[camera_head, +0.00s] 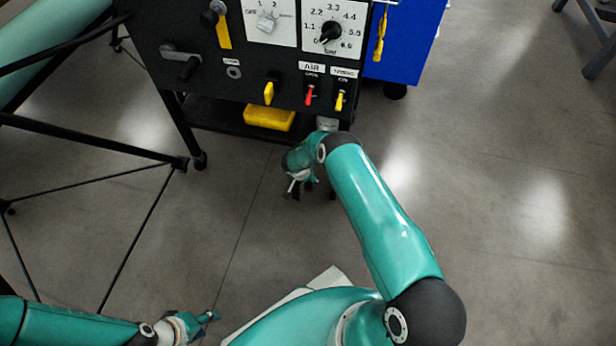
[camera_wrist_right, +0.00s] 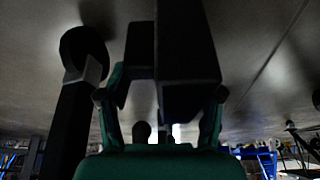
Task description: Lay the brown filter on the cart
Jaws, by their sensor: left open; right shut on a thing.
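No brown filter can be made out. A black cart-like stand (camera_head: 190,110) with a control panel is at the top of the head view. My right gripper (camera_head: 300,188) is low in front of it, with its fingers small and partly hidden. In the right wrist view my right gripper (camera_wrist_right: 160,100) is shut on a dark blocky thing (camera_wrist_right: 188,60). It is too dark to tell its colour or what it is. My left gripper (camera_head: 211,316) is open and empty at the bottom left, over the floor.
A yellow box (camera_head: 268,118) sits on the stand's lower shelf. A blue cabinet (camera_head: 405,45) is beside the panel. A black tube frame (camera_head: 95,138) stands at the left. A dark wheel (camera_wrist_right: 84,52) is close to the right gripper.

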